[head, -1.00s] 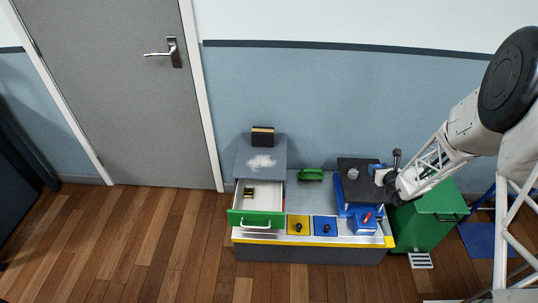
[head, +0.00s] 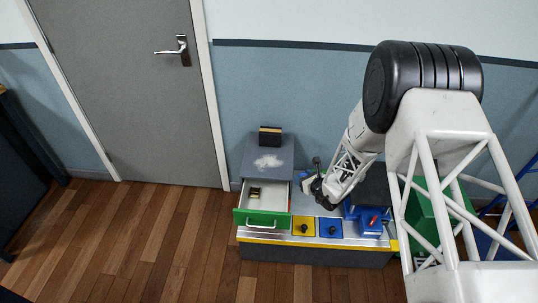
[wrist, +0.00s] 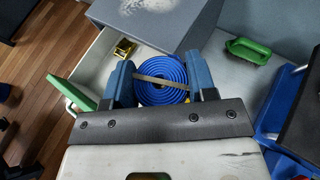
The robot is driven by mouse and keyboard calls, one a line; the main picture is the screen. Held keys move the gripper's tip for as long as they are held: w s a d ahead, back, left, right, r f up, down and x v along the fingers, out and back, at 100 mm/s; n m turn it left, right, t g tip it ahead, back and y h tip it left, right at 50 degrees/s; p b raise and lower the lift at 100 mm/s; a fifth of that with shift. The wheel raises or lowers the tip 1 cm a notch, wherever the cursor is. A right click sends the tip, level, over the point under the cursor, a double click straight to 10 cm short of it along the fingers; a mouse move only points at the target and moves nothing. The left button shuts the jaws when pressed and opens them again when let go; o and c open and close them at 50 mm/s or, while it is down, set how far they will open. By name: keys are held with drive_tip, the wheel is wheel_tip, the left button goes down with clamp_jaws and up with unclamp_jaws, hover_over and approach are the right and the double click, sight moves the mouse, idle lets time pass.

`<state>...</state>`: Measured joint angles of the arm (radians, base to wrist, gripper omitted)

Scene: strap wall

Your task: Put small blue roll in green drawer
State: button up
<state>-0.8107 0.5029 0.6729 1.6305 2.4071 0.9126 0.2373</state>
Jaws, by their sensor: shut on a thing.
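The small blue roll (wrist: 163,78) is a coiled strap with a tan band across it, held between the two blue fingers of my gripper (wrist: 162,85) in the wrist view. In the head view my gripper (head: 308,182) is just right of the open drawer, above the bench; the roll is not clear there. The green drawer (head: 262,219) is pulled out, with a green front, grey handle and white inside. It also shows at left in the wrist view (wrist: 72,92). A small yellow and black thing (wrist: 124,48) lies inside it. The exact height of the roll cannot be told.
A grey cabinet top (head: 268,155) with a dark block (head: 270,136) on it overhangs the drawer's back. A green handled thing (wrist: 248,50) lies on the bench right of it. Blue boxes (head: 369,219) stand further right. Yellow (head: 303,227) and blue (head: 328,228) knobbed panels sit in front.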

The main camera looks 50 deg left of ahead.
drive_tip(key=s+a+f+n+g, duration=0.1)
drive_tip(key=s+a, duration=0.3)
drive_tip(key=s, duration=0.2)
drive_tip(key=shift+s+f+g, duration=0.2)
drive_tip(key=shift+f+g, duration=0.1)
drive_tip(key=shift+w+a, duration=0.1)
hover_over(279, 167)
drive_tip(key=shift+w+f, duration=0.1)
drive_tip(key=shift+f, duration=0.6)
drive_tip(key=shift+f, duration=1.8)
drive_tip(key=shift+f, duration=0.1)
drive_tip(key=o, duration=0.9)
